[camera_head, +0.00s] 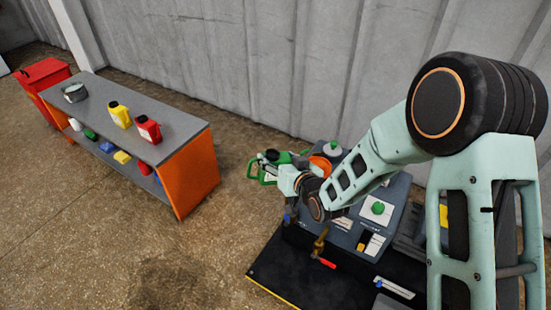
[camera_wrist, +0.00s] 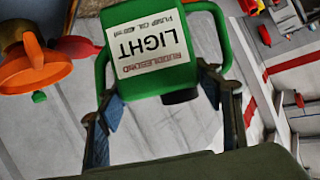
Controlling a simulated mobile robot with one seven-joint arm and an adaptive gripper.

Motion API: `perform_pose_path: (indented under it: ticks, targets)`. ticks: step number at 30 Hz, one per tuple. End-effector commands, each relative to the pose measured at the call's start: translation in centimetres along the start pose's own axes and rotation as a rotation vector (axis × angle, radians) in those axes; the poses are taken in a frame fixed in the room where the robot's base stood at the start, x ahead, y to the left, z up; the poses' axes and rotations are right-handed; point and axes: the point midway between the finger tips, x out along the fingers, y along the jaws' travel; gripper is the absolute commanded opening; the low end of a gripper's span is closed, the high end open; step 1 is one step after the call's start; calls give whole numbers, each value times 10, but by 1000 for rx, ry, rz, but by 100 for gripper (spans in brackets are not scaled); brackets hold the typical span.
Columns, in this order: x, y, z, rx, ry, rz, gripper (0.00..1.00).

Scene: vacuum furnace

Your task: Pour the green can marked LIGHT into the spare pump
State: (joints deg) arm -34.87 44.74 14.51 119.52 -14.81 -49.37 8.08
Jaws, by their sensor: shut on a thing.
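The green can marked LIGHT (camera_wrist: 150,48) is between the fingers of my gripper (camera_wrist: 162,95), which is shut on it. Its label reads upside down in the wrist view, and a dark cap or spout shows at its lower edge. In the head view the green can (camera_head: 282,157) looks tilted, partly hidden by my gripper (camera_head: 284,176). An orange funnel-like piece (camera_head: 320,164) is just right of the can; it also shows in the wrist view (camera_wrist: 35,67), apart from the can. It sits by grey-blue equipment (camera_head: 378,210); I cannot tell which part is the spare pump.
A grey-topped bench (camera_head: 180,125) at left holds a yellow can (camera_head: 119,115), a red can (camera_head: 148,129) and a metal pot (camera_head: 75,93). A red cabinet (camera_head: 45,76) stands beyond. A brass valve with red handle (camera_head: 322,255) is in front. Open floor lies between.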

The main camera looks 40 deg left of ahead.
Motion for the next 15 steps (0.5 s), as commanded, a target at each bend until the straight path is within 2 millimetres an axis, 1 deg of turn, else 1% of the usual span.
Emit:
perform_pose_path:
  ticks: [11, 15]
  targets:
    - [0, 9, 0, 14, 3, -5, 29]
    - [-1, 9, -3, 39, 4, -16, 29]
